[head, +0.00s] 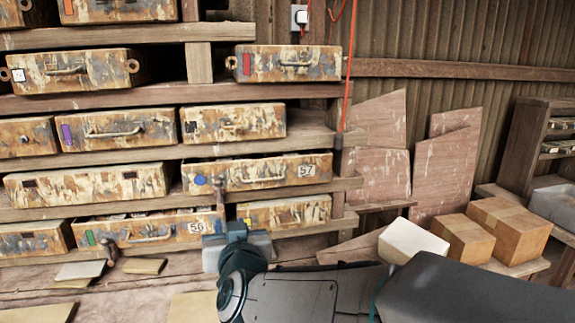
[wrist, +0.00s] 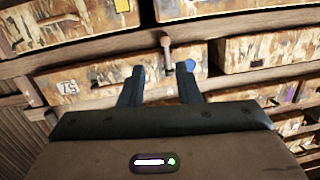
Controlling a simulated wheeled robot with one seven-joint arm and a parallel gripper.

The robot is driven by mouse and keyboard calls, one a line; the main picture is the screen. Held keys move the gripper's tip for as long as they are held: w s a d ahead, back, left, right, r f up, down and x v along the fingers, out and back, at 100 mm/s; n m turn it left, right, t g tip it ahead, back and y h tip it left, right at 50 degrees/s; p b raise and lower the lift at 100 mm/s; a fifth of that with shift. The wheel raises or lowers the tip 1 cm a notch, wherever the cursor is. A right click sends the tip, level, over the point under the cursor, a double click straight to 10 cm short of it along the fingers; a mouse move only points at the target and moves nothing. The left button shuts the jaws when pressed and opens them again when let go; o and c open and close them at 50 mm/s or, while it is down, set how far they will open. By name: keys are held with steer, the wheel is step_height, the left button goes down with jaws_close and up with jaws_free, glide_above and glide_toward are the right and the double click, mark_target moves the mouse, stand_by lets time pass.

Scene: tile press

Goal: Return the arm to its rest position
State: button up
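My gripper (head: 238,240) is in front of the shelf, just below the worn metal box marked 57 (head: 290,170), with my arm stretched in from the lower right. In the wrist view, my gripper (wrist: 161,70) shows two dark fingers held apart with nothing gripped between them. The box marked 57 (wrist: 98,87) appears upside down behind the fingers. A small pale peg (wrist: 166,48) stands beyond the gap between the fingertips. I cannot tell whether the fingers touch anything. The box marked 56 (head: 180,229) is to the left of the gripper, partly hidden by it.
Several rusty boxes fill the wooden shelves. Below are flat tiles (head: 80,270) on the bench. At right stand a white block (head: 412,238), brown boxes (head: 505,228) and leaning boards (head: 440,165). A red cord (head: 347,75) hangs by the shelf's right end.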

steer(key=s+d+f+m+g+h+p, duration=0.1)
steer(key=s+d+f+g, duration=0.2)
steer(key=s+d, duration=0.3)
steer(key=s+d+f+m+g+h+p, duration=0.1)
steer(key=s+d+f+g, duration=0.3)
steer(key=d, duration=0.7)
steer(key=s+d+f+m+g+h+p, duration=0.1)
steer(key=s+d+f+g+h+p, duration=0.1)
steer(key=s+d+g, duration=0.4)
steer(key=s+d+f+h, duration=0.1)
steer(key=s+d+f, duration=0.1)
steer(key=d, duration=0.1)
steer(key=shift+d, duration=0.25)
